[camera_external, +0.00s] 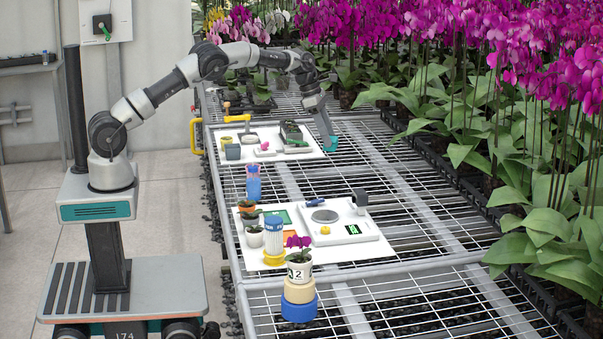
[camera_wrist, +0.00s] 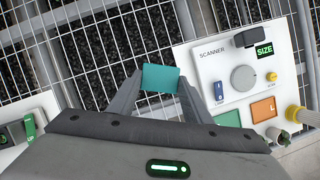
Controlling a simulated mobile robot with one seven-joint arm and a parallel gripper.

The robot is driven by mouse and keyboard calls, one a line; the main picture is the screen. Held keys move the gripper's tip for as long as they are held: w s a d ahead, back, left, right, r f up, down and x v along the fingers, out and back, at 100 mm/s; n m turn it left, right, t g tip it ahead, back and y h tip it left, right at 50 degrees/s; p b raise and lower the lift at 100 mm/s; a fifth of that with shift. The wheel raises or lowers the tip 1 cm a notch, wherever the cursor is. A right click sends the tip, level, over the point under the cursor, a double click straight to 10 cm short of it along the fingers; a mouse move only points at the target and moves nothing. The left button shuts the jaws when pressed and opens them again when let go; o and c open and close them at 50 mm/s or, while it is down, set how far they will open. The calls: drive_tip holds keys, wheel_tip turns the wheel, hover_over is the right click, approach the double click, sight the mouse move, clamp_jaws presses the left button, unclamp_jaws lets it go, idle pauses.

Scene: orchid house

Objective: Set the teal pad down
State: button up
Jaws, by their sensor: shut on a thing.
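The teal pad (camera_wrist: 160,78) is held between the fingertips of my gripper (camera_wrist: 160,84) in the wrist view, above the wire-mesh bench top. In the external view, my gripper (camera_external: 327,136) points down near the right edge of the far white board. A little of the teal pad (camera_external: 333,143) shows at its tip. I cannot tell the exact height of the pad above the mesh. The gripper is shut on the pad.
The near white board holds a scanner (camera_wrist: 210,56) with a round plate and a SIZE display (camera_wrist: 264,50), plus green and orange squares (camera_wrist: 263,110). Bare mesh (camera_external: 385,180) lies between boards and plants (camera_external: 545,205).

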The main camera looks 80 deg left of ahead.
drive_tip(key=s+a+n+y, duration=0.1)
drive_tip(key=s+a+n, duration=0.15)
drive_tip(key=a, duration=0.55)
drive_tip(key=s+a+n+y, duration=0.1)
drive_tip(key=s+a+n, duration=0.15)
drive_tip(key=a, duration=0.65)
drive_tip(key=shift+t, duration=0.4)
drive_tip(key=f, duration=0.9)
drive_tip(key=f+b, duration=0.1)
drive_tip(key=f, duration=0.4)
drive_tip(key=shift+w+d+f, duration=0.35)
drive_tip(key=shift+f, duration=0.15)
drive_tip(key=o, duration=1)
drive_tip(key=shift+o, duration=0.2)
drive_tip(key=shift+r, duration=0.4)
drive_tip(key=p+v, duration=0.1)
drive_tip(key=v, duration=1)
drive_tip(key=shift+s+r, duration=0.15)
drive_tip(key=shift+r, duration=0.1)
